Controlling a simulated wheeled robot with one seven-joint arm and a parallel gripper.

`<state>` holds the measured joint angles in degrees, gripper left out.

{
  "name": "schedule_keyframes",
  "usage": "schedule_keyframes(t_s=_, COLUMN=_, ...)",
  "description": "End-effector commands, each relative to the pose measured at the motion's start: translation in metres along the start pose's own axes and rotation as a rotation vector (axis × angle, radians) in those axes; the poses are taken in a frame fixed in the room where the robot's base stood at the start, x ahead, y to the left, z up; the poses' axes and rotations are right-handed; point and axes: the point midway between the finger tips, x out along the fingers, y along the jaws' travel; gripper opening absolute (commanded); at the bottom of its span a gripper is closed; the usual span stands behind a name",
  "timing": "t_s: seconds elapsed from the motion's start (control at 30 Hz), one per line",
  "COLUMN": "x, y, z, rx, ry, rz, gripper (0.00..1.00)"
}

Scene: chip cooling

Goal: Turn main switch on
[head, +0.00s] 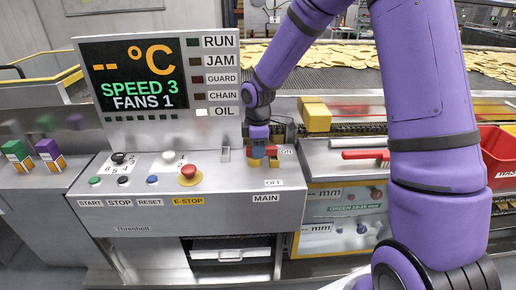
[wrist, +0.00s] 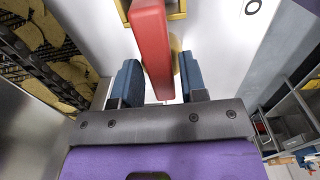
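The main switch is on the right of the sloped control panel (head: 225,205), between an ON label (head: 287,151) and an OFF label (head: 273,183), above the MAIN label. Its red handle (wrist: 152,45) shows large in the wrist view, with yellow parts of the switch behind it. My gripper (head: 262,152) is at the switch, near the ON label, and covers much of it in the head view. In the wrist view its two blue fingers stand on either side of the handle, with a narrow gap seen at the right finger. The handle's exact setting is partly hidden.
A display (head: 135,75) reads SPEED 3 and FANS 1, with dashes before °C. A red E-STOP button (head: 189,171) and small buttons are left of the switch. A red-handled tool (head: 365,154) lies to the right, near a red bin (head: 497,155). Chips cover the belt behind.

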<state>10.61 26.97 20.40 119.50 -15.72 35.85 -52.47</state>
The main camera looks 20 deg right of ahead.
Motion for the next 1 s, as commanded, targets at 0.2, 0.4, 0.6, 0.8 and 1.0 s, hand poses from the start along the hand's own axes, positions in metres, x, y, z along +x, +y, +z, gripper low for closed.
schedule_keyframes(t_s=0.2, x=0.000, y=-0.001, z=0.000, rx=0.002, ry=0.000, rz=-0.002, gripper=0.49)
schedule_keyframes(t_s=0.4, x=-0.005, y=0.000, z=0.000, rx=0.003, ry=0.000, rz=-0.001, gripper=0.49)
schedule_keyframes(t_s=0.6, x=-0.034, y=0.000, z=0.000, rx=0.003, ry=0.001, rz=0.003, gripper=0.49)
schedule_keyframes(t_s=0.8, x=-0.072, y=0.000, z=0.000, rx=0.003, ry=0.001, rz=0.002, gripper=0.49)
schedule_keyframes(t_s=1.0, x=-0.099, y=0.000, z=0.000, rx=0.003, ry=0.000, rz=0.001, gripper=0.49)
